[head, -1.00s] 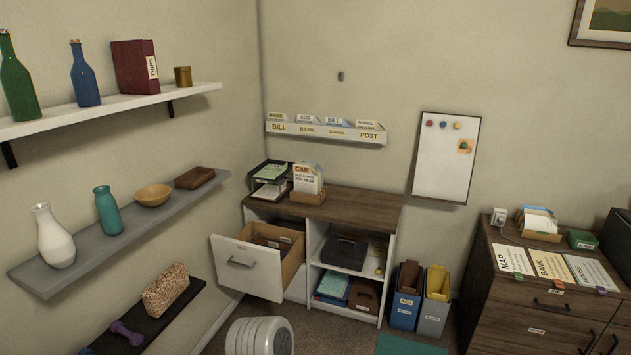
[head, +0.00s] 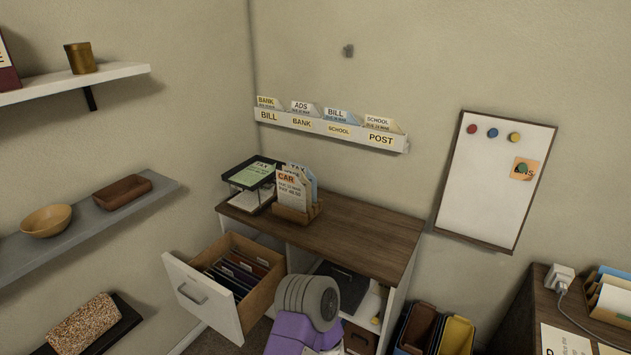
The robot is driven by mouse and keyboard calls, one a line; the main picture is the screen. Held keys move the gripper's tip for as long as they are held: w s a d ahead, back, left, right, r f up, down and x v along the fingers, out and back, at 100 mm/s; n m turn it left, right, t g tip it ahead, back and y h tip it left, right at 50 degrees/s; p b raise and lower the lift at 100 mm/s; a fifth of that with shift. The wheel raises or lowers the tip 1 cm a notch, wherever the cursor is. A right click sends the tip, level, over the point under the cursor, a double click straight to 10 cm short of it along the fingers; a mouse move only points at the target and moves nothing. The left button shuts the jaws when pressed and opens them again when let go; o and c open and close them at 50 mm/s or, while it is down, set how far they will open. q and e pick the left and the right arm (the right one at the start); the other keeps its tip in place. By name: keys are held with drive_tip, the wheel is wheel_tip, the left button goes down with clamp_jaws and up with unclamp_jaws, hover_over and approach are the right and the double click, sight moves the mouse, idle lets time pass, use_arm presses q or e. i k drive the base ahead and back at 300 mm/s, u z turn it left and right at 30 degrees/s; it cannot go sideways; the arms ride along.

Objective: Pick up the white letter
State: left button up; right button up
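Several labelled letters stand in the white wall rack. Its ADS letter (head: 304,109) looks whitish, beside the BANK letter (head: 268,103), the BILL letter (head: 335,114) and the SCHOOL letter (head: 378,123). A white CAR letter (head: 291,193) stands upright at the front of a wooden holder (head: 301,216) on the dark-topped cabinet, with other letters behind it. I cannot tell which of these is the white letter named. A grey and purple arm part of mine covers the cabinet's lower front. Neither gripper shows.
An open drawer (head: 221,279) with files juts out at the left. A black tray (head: 252,174) with papers stands by the holder. The right of the cabinet top (head: 365,238) is clear. A whiteboard (head: 490,190) hangs at right; bins (head: 455,337) stand below.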

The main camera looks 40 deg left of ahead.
sight(291, 192)
drive_tip(key=i, duration=1.5)
drive_tip(key=u, duration=3.25)
drive_tip(key=i, duration=0.15)
drive_tip(key=z, duration=0.15)
